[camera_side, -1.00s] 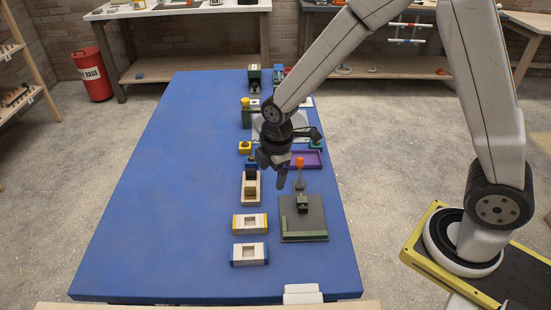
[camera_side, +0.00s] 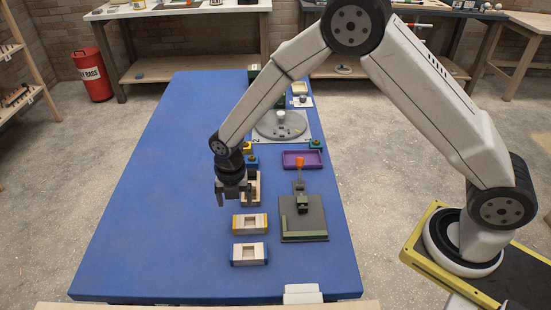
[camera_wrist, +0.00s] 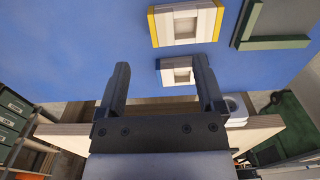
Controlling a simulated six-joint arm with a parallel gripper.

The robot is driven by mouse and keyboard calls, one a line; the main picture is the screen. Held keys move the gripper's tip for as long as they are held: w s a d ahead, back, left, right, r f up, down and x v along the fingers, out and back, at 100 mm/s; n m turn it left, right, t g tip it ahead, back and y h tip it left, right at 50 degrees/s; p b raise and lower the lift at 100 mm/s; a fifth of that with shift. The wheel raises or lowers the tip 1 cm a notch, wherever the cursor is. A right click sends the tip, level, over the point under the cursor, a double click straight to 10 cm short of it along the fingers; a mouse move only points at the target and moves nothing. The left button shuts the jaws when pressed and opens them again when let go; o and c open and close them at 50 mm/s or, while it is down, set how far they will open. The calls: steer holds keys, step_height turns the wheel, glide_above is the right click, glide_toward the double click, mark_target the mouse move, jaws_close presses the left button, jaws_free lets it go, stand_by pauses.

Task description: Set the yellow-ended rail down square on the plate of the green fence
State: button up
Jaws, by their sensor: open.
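The yellow-ended rail (camera_side: 250,224) lies flat on the blue table, a pale block with a square hole and yellow ends. It also shows at the top of the wrist view (camera_wrist: 185,22). The green fence (camera_side: 304,236) stands along the edges of a dark plate (camera_side: 308,212) to the right of the rail. My gripper (camera_side: 234,198) is open and empty above the table, behind and slightly left of the rail in the side view. Its two fingers (camera_wrist: 158,92) show apart in the wrist view, with the rail beyond them.
A similar blue-ended rail (camera_side: 249,254) lies in front of the yellow-ended one. A wooden holder (camera_side: 256,190) is right beside my gripper. A purple tray (camera_side: 302,159) and a grey round fixture (camera_side: 281,126) stand farther back. The table's left half is clear.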

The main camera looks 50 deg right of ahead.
mark_target(239, 221)
steer(key=shift+f, duration=1.3)
steer(key=shift+f, duration=0.1)
steer(key=shift+s+f, duration=0.15)
steer(key=shift+f, duration=0.65)
steer(key=shift+s+f, duration=0.15)
steer(key=shift+f, duration=0.6)
steer(key=shift+w+f, duration=0.1)
steer(key=shift+f, duration=0.85)
jaws_close()
